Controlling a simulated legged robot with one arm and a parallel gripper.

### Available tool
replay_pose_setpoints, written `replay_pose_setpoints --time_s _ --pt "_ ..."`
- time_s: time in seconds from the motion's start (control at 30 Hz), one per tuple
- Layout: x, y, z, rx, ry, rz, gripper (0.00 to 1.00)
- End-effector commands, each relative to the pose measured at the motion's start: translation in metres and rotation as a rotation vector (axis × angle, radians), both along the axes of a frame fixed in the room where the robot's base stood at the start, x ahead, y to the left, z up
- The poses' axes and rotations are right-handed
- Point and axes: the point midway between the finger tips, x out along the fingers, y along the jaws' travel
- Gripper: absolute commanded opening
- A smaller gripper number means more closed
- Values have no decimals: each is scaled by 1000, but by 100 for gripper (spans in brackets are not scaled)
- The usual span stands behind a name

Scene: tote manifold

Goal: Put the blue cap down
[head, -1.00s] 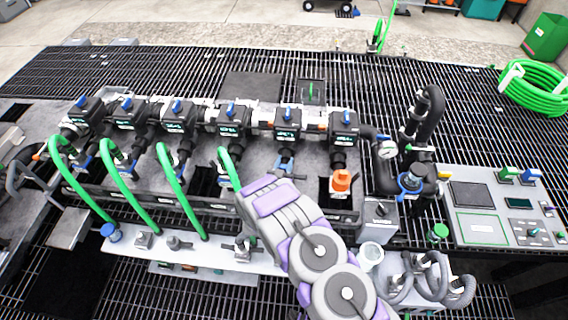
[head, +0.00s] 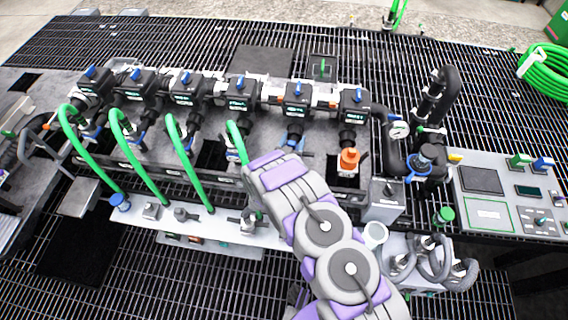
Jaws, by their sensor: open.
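A blue cap (head: 119,202) is at the left end of the white shelf (head: 226,234), close to the lower end of the leftmost green hose. My grey and purple arm reaches in from the bottom, right of centre. Its far end lies over the lower part of the fourth green hose (head: 236,140), well to the right of the cap. I cannot make out the gripper's fingertips; the arm hides that area. No cap shows in a grip.
Several black valves with blue handles (head: 242,84) stand in a row behind. An orange cap (head: 348,160), a white cup (head: 375,234), a green cap (head: 445,215) and grey looped hoses (head: 436,258) are at the right. Grey fittings (head: 183,214) stand on the shelf.

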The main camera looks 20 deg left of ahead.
Motion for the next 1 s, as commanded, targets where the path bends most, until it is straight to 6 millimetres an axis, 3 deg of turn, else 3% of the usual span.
replay_pose_setpoints --time_s 0.6,0.8,1.0 --pt "-128 -11 6 -4 2 8 61" --pt "-155 -14 5 -2 2 6 61" --pt "-167 -16 4 0 2 4 61"
